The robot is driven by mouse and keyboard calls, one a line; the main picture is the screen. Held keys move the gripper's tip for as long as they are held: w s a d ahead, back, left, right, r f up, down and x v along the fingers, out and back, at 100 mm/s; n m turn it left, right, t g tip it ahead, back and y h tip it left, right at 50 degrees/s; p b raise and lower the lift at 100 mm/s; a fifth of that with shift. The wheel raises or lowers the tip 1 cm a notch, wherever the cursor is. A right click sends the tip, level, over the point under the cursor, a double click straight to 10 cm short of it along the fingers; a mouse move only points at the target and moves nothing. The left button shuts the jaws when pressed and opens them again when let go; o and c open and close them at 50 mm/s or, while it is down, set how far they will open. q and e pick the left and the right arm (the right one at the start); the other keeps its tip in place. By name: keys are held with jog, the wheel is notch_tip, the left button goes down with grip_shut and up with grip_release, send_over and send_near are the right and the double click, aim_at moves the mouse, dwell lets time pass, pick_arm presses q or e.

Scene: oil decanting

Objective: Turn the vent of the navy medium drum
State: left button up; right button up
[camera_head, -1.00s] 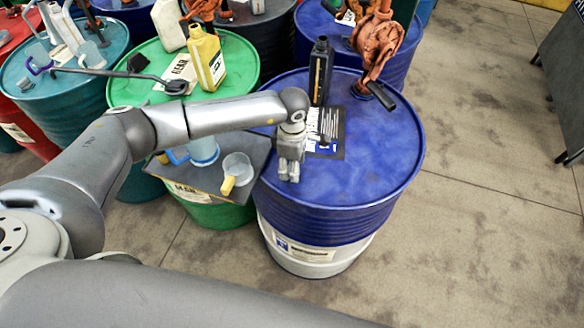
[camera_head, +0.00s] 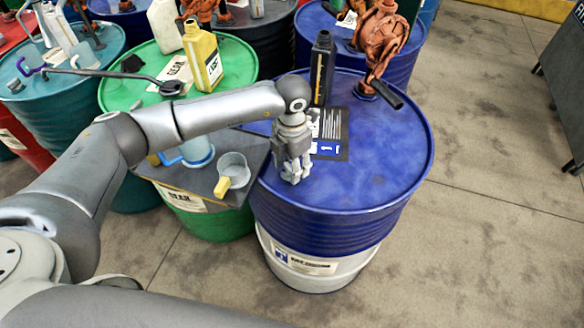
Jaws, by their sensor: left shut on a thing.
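The navy drum (camera_head: 385,175) with a white lower band stands in the middle of the view. My left gripper (camera_head: 293,178) points down onto the near left part of its lid, with the fingers closed together at the lid. The vent itself is hidden under and between the fingers, so its angle cannot be seen. An orange hand pump (camera_head: 381,40) with a dark spout stands in the far part of this lid. My right gripper is not in view.
A black bottle (camera_head: 321,75) and a printed label sheet (camera_head: 330,140) are on the navy lid close behind my gripper. A dark tray (camera_head: 205,188) with a clear measuring cup (camera_head: 234,168) sits left.

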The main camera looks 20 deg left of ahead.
pick_arm(q)
jog(key=shift+w+n+b, duration=0.1)
jog(key=shift+n+b, duration=0.5)
jog(key=shift+n, duration=0.7)
jog(key=shift+a, duration=0.1)
jog(key=o, duration=0.9)
jog(key=shift+o, duration=0.6)
notch_tip(320, 180, up, 12)
